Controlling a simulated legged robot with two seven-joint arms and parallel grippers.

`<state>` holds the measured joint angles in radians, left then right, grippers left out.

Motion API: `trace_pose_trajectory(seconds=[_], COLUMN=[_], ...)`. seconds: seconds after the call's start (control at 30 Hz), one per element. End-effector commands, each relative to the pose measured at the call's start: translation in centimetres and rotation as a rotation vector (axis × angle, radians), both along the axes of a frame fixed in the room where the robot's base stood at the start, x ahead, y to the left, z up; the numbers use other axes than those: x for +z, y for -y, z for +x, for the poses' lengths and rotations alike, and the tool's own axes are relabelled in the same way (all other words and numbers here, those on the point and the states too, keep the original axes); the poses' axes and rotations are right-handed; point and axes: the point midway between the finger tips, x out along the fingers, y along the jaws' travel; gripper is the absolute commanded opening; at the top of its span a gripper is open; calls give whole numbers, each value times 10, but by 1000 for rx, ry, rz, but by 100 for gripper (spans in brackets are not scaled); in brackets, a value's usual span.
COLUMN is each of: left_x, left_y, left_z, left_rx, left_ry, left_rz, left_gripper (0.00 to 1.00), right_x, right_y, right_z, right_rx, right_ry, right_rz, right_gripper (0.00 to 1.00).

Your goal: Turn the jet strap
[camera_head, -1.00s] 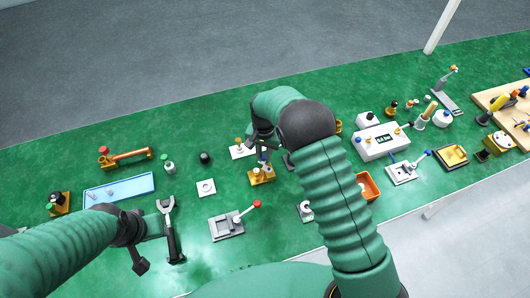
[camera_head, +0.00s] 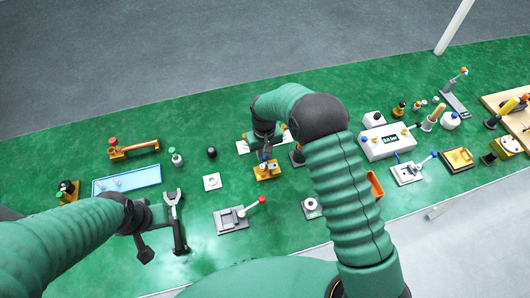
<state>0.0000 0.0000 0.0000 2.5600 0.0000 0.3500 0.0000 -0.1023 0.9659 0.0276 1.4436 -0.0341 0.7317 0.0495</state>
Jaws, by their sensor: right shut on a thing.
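My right gripper (camera_head: 265,154) reaches down from behind my bent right arm onto a small gold fixture (camera_head: 267,174) near the middle of the bench. It is shut on a small part at the top of this fixture, which I take to be the jet strap. The fingers hide most of the strap, so its angle cannot be read. My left gripper (camera_head: 160,233) is low over the bench at the left, apart from the gold fixture. A grey forked piece with a dark stem shows beside it, and I cannot tell whether its jaws are open.
A blue tray (camera_head: 127,181) and a white square plate (camera_head: 212,182) lie to the left. A grey fixture with a red-knobbed lever (camera_head: 232,218) stands in front. A white box with a display (camera_head: 388,142) is at the right.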

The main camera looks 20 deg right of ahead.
Motion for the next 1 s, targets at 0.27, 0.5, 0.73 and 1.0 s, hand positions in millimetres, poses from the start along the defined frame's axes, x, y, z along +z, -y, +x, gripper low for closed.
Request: trace_pose_trajectory(seconds=[0.27, 0.5, 0.73, 1.0], left_x=[1, 1, 1, 1], left_y=[0, 0, 0, 0], left_z=[0, 0, 0, 0], left_rx=[0, 0, 0, 0], left_ry=[0, 0, 0, 0], left_rz=[0, 0, 0, 0], left_gripper=[41, 41, 41, 41], right_x=[1, 1, 1, 1], right_y=[0, 0, 0, 0], right_z=[0, 0, 0, 0], right_rx=[27, 26, 26, 25], right_ry=[2, 3, 2, 1], right_rz=[-1, -1, -1, 0], right_gripper=[0, 0, 41, 41])
